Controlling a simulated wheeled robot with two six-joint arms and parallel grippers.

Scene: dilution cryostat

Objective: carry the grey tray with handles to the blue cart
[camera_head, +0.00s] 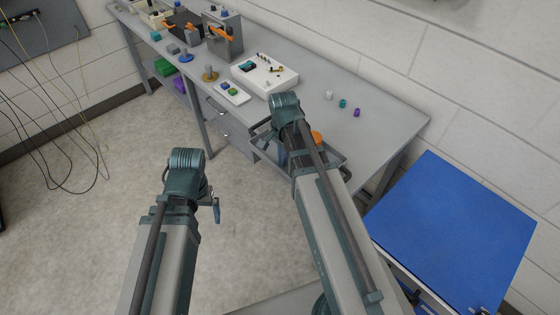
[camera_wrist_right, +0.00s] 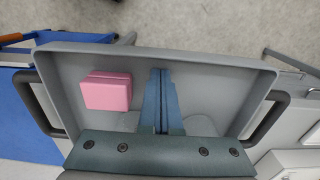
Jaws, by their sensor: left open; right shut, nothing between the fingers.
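The grey tray (camera_wrist_right: 220,92) with a black-edged handle at its left and right ends fills the middle of the right wrist view. A pink block (camera_wrist_right: 107,91) lies in its left part. In the head view my right arm hides most of the tray. My right gripper (camera_wrist_right: 160,72) is shut and empty, its fingers over the tray's middle and not on a handle. It also shows in the head view (camera_head: 262,136). My left gripper (camera_head: 215,208) is open and empty over the floor, left of the table. The blue cart (camera_head: 452,232) stands at the right; its top looks bare.
The long grey table (camera_head: 392,125) runs along the wall. It holds a white box (camera_head: 265,75), a small white tray (camera_head: 228,93), a metal box with an orange handle (camera_head: 223,38) and small coloured caps (camera_head: 343,103). Open floor (camera_head: 100,200) lies at the left.

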